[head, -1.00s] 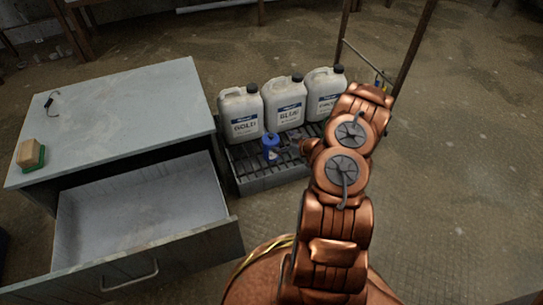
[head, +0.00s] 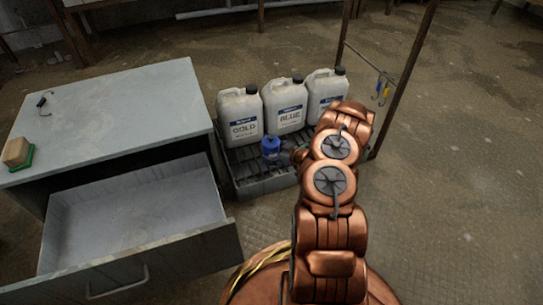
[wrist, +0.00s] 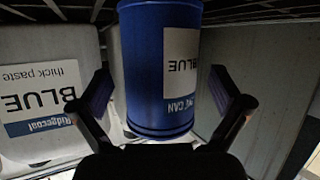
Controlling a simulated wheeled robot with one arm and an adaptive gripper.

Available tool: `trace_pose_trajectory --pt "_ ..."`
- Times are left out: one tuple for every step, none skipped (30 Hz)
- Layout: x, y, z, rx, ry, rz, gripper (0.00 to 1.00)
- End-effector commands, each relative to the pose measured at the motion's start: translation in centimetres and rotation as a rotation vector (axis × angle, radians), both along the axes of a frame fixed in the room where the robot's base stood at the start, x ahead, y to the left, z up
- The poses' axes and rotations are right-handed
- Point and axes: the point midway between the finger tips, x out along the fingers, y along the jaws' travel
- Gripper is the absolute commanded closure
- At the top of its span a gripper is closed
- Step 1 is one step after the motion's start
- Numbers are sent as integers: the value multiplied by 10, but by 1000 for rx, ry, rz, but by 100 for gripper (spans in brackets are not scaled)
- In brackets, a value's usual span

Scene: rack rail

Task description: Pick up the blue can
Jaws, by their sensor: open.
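The blue can (head: 271,147) stands on the dark slatted rack, in front of the white jugs. In the wrist view the blue can (wrist: 160,65) appears upside down, with a white label, and fills the space ahead of and between the fingers. My gripper (wrist: 165,105) is open, with one finger on each side of the can. In the head view my copper arm reaches to the can's right side, and the gripper itself is mostly hidden by the arm.
The jugs marked GOLD (head: 240,116) and BLUE (head: 285,105) and a third jug (head: 325,90) stand behind the can on the rack (head: 262,181). A grey cabinet (head: 120,105) with an open drawer (head: 135,210) is at left. Open floor lies at right.

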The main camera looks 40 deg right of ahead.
Motion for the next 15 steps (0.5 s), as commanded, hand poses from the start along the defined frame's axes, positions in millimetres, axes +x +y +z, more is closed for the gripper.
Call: trace_pose_trajectory --pt "5 2 -4 -2 -2 2 0" --pt "7 2 -5 -1 0 2 0" --pt "9 3 -5 -1 -1 2 0" --pt "10 3 -5 -1 -1 2 0" --pt "11 3 -5 -1 0 1 0" --pt "12 3 -5 -1 0 0 0" --pt "12 3 -5 -1 0 0 0" --pt "12 3 -5 0 0 0 0" --pt "12 3 -4 0 0 0 0" --pt "12 3 -4 0 0 0 0" --pt "12 3 -4 0 0 0 0" --pt "12 3 -4 0 0 0 0" --pt "12 3 -4 0 0 0 3" --pt "12 3 -4 0 0 0 6" --pt "11 3 -4 0 0 0 10"
